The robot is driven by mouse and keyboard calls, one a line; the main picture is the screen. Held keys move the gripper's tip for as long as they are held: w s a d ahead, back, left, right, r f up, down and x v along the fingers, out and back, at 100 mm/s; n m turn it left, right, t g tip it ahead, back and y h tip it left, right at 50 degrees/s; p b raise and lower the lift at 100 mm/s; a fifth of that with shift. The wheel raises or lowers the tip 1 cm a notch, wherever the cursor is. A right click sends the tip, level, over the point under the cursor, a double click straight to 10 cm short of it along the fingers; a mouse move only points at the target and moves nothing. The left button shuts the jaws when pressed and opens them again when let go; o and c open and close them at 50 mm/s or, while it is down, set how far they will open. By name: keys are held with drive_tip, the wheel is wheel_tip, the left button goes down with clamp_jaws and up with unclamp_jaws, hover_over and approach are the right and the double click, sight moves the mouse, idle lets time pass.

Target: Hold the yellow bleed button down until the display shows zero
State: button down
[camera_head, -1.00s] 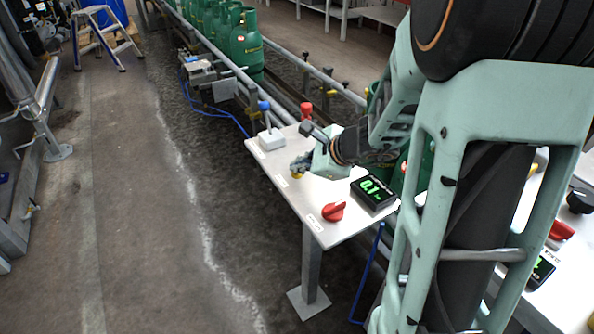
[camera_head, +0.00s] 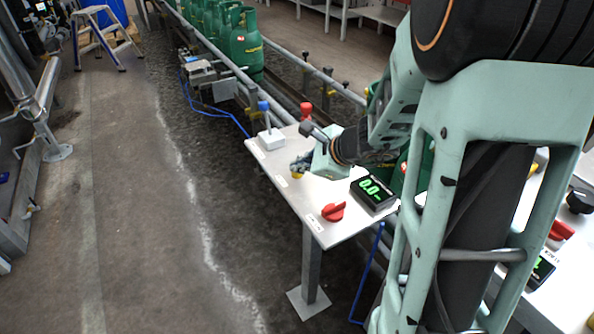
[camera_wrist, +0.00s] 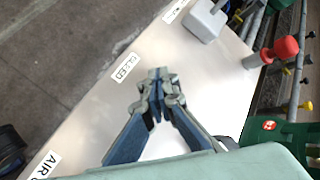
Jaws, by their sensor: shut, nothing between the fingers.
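The yellow bleed button (camera_head: 297,176) shows as a small bit of yellow at the left edge of the white panel table (camera_head: 312,190). My gripper (camera_head: 300,166) is shut and empty, with its fingertips right over the button and seemingly on it. In the wrist view the shut fingertips (camera_wrist: 158,76) point at the panel beside a printed label (camera_wrist: 126,66), and they hide the button. How far the button is pressed cannot be seen. The black display (camera_head: 373,193) on the panel shows green digits that read 0.0.
A red knob (camera_head: 333,211) sits near the front of the panel. A blue-topped lever on a white box (camera_head: 271,138) and a red knob on a post (camera_head: 306,111) stand farther back. Green gas cylinders (camera_head: 240,45) line the conveyor behind.

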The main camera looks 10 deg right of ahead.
sight(299, 174)
idle(0.8)
drive_tip(key=shift+r+p, duration=0.7)
drive_tip(key=shift+r, duration=0.15)
wheel_tip(299, 174, up, 5)
drive_tip(key=p, duration=0.4)
drive_tip(key=shift+r, duration=0.1)
